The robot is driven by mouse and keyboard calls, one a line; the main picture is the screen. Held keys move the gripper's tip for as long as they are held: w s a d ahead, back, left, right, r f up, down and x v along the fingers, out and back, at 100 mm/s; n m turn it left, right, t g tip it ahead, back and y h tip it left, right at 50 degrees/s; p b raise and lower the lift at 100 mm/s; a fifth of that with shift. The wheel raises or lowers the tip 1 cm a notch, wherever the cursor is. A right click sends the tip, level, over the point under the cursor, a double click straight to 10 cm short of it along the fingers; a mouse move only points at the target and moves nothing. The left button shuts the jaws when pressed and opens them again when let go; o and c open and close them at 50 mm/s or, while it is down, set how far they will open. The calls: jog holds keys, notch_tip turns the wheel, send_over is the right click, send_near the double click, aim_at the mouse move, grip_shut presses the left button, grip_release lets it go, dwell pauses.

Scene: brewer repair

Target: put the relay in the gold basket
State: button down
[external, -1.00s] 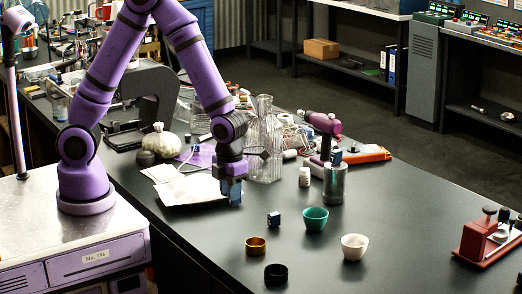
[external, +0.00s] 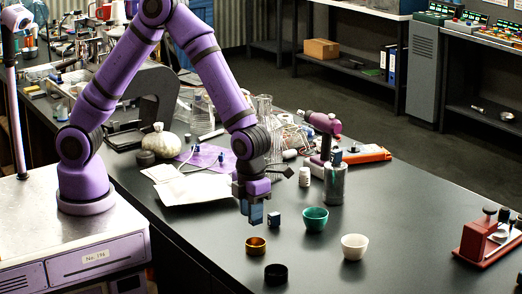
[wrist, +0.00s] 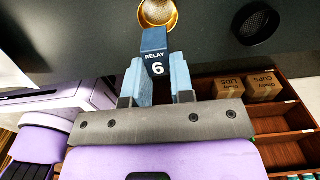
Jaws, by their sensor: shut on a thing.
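The relay (wrist: 156,58) is a dark blue block labelled "RELAY 6" in the wrist view. My gripper (external: 256,216) is shut on it, with a light blue finger on each side. The gold basket (external: 256,247) is a small round open cup on the dark table, just below and in front of my gripper. In the wrist view the gold basket (wrist: 172,24) lies just beyond the relay's far end, which hides part of its rim. The relay is still above the table and appears outside the basket.
A black basket (external: 276,274) stands in front of the gold one, a green cup (external: 314,220) and a white cup (external: 354,247) to the right. Another small blue block (external: 275,220) stands close to my gripper. A metal cylinder (external: 335,184) stands behind the green cup.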

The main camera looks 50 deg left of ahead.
jog(key=shift+f, duration=3.6)
jog(key=c, duration=0.9)
grip_release()
jog(key=shift+r, duration=3.5)
